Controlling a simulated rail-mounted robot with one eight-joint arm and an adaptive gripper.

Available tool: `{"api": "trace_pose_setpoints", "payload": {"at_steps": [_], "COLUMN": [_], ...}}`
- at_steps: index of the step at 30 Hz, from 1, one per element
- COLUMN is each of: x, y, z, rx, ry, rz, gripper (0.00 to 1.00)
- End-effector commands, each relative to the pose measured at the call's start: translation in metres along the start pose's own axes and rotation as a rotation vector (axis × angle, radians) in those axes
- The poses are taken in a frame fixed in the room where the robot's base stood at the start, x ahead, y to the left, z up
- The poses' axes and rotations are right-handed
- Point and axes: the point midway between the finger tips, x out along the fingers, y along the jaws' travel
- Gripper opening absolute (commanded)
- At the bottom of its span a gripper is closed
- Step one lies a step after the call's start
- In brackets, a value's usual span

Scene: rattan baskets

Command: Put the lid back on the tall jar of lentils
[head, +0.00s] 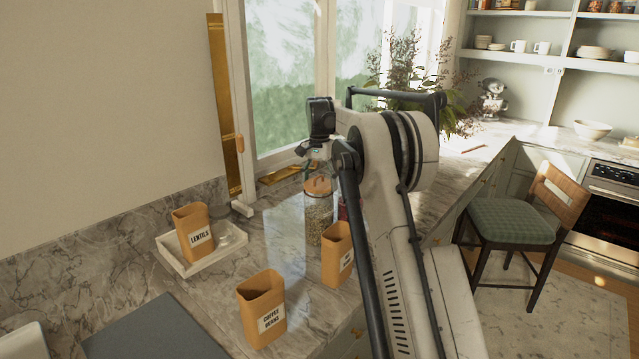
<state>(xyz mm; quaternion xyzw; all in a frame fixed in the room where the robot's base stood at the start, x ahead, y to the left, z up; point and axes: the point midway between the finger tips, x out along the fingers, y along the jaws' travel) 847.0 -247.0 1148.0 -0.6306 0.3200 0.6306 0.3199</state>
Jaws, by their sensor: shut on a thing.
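A tall clear glass jar (319,222) with pale, grainy contents stands on the marble counter. A round wooden lid (319,186) is at its mouth; I cannot tell whether it is seated or just above the rim. My gripper (309,172) is over the lid, pointing down and shut on it; its fingertips are small and partly hidden. An open tan canister (193,236) labelled LENTILS stands in a white tray (186,266) to the left.
A tan COFFEE BEANS canister (262,308) stands at the front, and another tan canister (337,254) is close in front of the jar. A red item beside the jar is mostly hidden by my arm. A window is behind.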

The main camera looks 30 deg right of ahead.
Motion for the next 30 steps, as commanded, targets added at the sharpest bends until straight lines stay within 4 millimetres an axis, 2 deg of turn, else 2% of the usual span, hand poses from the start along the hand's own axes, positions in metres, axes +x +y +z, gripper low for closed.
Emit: {"api": "trace_pose_setpoints", "payload": {"at_steps": [5,6,11,16,18,30], "x": [-0.0002,-0.0002,-0.0002,-0.0001,0.0000,-0.0043], "y": [0.0000,0.0000,0.0000,0.0000,0.0000,0.0000], "z": [0.0000,0.0000,0.0000,0.0000,0.0000,0.0000], "rx": [0.000,0.000,0.000,0.000,0.000,0.000], "ry": [0.000,0.000,0.000,0.000,0.000,0.000], "rz": [0.000,0.000,0.000,0.000,0.000,0.000], "gripper": [0.46,0.76,0.96,0.96,1.00,1.00]}}
